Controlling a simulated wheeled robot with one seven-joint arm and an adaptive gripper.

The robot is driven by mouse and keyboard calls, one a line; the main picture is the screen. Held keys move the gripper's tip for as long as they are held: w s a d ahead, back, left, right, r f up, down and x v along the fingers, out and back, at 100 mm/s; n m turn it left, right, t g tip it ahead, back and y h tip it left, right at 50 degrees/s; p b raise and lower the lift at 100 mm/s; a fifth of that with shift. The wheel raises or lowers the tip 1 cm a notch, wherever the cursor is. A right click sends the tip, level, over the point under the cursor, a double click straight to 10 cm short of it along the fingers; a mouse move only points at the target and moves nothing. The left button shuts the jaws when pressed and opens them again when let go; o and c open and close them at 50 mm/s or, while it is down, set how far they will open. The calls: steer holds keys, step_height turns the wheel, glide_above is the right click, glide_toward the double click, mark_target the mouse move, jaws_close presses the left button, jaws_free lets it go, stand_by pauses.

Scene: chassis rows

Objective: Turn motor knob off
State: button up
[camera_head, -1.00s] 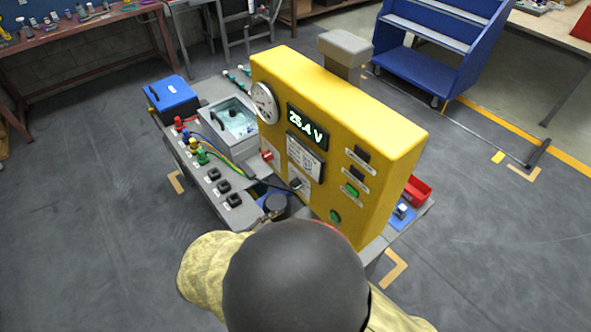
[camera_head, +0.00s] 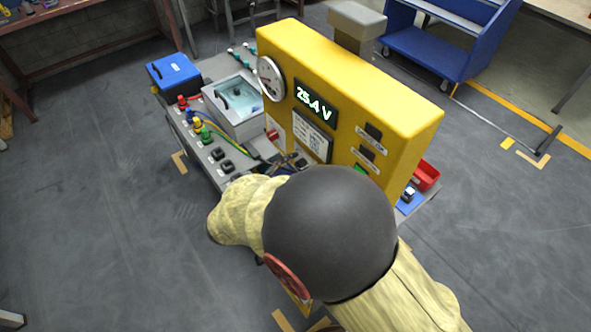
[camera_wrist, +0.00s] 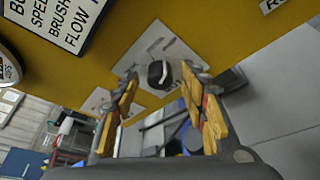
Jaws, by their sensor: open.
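A black knob (camera_wrist: 157,73) on a pale plate sits on the yellow panel (camera_head: 350,75). In the wrist view it shows between the two yellow-padded fingers of my gripper (camera_wrist: 162,70). The fingers are spread apart, with gaps to the knob on both sides. The plate's lettering is too blurred to read, so I cannot confirm it is the motor knob. In the head view my gripper (camera_head: 287,160) is at the panel's lower front, and my arm hides much of the area around the knob.
The panel display (camera_head: 315,101) reads 25.4 V. A red switch (camera_head: 272,134) is left of the knob area. Coloured cables and plugs (camera_head: 200,128), a clear-lidded box (camera_head: 233,105) and a blue box (camera_head: 174,74) stand on the bench. A red bin (camera_head: 426,175) is at the right.

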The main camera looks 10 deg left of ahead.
steer(key=c, duration=0.3)
steer(key=c, duration=0.8)
jaws_close()
